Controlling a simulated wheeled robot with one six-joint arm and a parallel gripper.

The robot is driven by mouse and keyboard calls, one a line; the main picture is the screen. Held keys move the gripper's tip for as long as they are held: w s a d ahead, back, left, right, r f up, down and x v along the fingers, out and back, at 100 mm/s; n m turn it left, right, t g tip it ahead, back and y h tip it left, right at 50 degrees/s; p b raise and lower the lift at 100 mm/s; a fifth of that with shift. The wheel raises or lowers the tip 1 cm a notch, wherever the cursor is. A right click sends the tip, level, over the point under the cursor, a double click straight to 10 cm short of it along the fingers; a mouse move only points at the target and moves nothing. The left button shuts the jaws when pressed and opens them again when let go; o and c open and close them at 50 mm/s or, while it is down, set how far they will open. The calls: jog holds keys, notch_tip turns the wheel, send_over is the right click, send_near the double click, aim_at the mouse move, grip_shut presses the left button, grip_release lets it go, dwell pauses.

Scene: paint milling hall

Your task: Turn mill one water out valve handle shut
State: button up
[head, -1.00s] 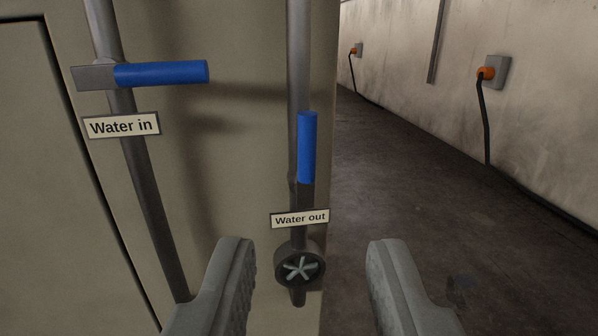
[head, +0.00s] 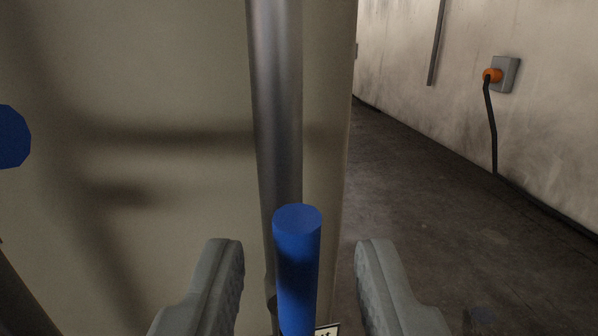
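The water out valve handle (head: 297,265) is a blue bar in the lower middle of the head view. It stands upright, in line with its grey pipe (head: 278,110). My gripper (head: 299,258) is open, with one finger on each side of the blue handle and a gap on both sides. No contact shows. A corner of the "Water out" label (head: 328,330) shows at the bottom edge. The valve body below the handle is out of the picture.
The end of the blue water in handle (head: 12,137) shows at the left edge. The beige mill panel (head: 150,80) is behind the pipe. Open floor (head: 420,220) lies to the right, with a wall socket and orange plug (head: 500,75) beyond.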

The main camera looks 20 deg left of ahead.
aim_at(298, 265)
jog(key=shift+x, duration=1.6)
grip_shut()
